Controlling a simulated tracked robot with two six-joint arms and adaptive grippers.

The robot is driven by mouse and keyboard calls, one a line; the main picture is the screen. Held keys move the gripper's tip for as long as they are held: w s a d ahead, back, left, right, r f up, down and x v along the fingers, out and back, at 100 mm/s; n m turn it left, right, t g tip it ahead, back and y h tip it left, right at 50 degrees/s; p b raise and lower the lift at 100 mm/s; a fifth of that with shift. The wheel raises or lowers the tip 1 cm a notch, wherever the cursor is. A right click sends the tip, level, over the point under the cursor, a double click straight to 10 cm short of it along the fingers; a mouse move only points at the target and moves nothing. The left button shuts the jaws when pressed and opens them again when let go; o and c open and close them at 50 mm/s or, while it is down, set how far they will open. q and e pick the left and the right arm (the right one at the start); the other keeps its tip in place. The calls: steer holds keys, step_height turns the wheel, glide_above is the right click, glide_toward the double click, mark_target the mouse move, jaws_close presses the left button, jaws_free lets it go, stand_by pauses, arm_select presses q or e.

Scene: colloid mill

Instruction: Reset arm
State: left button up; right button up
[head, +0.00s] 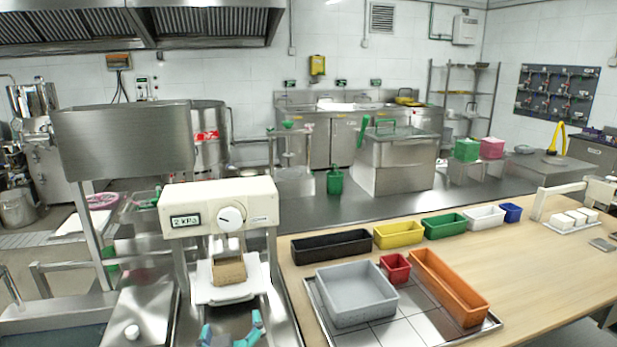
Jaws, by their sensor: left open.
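My left gripper (231,331) shows at the bottom of the head view, left of centre, with only its teal fingers in the picture. The fingers are apart and nothing shows between them. It is in front of the cream colloid mill machine (220,204), which has a small display and a white dial. A brown block (229,270) sits on the machine's white platform (222,293), just beyond the fingers. I cannot tell how far the fingers are from the platform. My right gripper is not in view.
A wooden table (540,270) fills the right side. On it are a grey bin (355,292), an orange tray (448,285), a red bin (395,267) and a row of coloured bins along the back. A steel panel (124,140) rises at left.

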arm_select(q)
steer(key=s+f+g+h, duration=0.1)
steer(key=s+f+g, duration=0.1)
steer(key=f, duration=0.5)
steer(key=s+f+m+g+h, duration=0.1)
steer(key=s+f+g, duration=0.1)
steer(key=f, duration=0.5)
steer(key=s+f+m+g+h, duration=0.1)
steer(key=f+g, duration=0.1)
steer(key=f, duration=0.5)
steer(key=shift+s+d+h, duration=0.25)
steer(key=shift+s+h, duration=0.15)
steer(key=s+f+g+h, duration=0.1)
steer(key=s+f+g, duration=0.3)
steer(key=s+f, duration=0.3)
steer(key=s+d+f+g+h, duration=0.1)
steer(key=s+f+g, duration=0.4)
steer(key=s, duration=0.8)
step_height(320, 180, down, 3)
steer(key=shift+s+d+m+h+p, duration=0.3)
steer(key=shift+h+p, duration=0.15)
steer(key=shift+h, duration=0.15)
steer(key=shift+w, duration=0.1)
